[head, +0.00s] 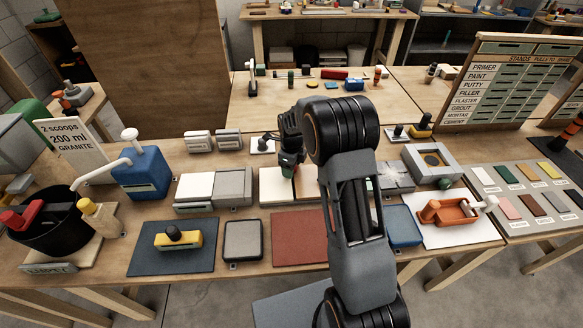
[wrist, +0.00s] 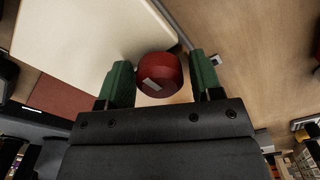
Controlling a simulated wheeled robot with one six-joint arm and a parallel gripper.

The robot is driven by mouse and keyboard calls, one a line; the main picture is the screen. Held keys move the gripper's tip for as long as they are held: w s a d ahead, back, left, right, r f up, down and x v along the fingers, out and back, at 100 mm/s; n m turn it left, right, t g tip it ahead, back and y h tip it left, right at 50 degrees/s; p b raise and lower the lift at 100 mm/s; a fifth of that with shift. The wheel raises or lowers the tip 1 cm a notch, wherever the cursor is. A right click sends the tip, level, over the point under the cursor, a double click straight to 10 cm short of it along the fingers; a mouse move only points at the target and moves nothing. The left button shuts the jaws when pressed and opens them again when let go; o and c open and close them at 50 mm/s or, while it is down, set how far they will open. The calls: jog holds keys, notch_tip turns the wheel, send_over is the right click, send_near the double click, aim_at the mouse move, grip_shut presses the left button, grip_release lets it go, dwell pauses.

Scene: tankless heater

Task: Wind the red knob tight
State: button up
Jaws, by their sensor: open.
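The red knob (wrist: 159,74) is round and has a pale rectangular mark on its face. In the wrist view it sits beside the edge of a cream block (wrist: 75,45). My gripper (wrist: 160,62) is open, with one green finger on each side of the knob. The left finger is very close to the knob, and a small gap shows at the right finger; I cannot tell whether either touches. In the head view my gripper (head: 289,166) points down over the cream and brown blocks, and the knob is hidden behind it or too small to make out.
A cream and grey box (head: 213,188) stands left of my gripper, and a grey tray (head: 243,240) lies in front of it. A reddish mat (head: 299,238) is bare. A blue tray (head: 404,228) and an orange holder (head: 450,210) are at the right, partly near my arm.

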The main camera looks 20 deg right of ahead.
jog(key=n, duration=0.6)
jog(key=shift+c, duration=0.2)
dwell(0.4)
jog(key=c, duration=0.9)
jog(key=shift+o, duration=0.2)
jog(key=m, duration=0.7)
jog(key=shift+m, duration=1)
jog(key=m, duration=0.4)
jog(key=shift+f+b, duration=0.1)
jog(key=shift+b, duration=0.2)
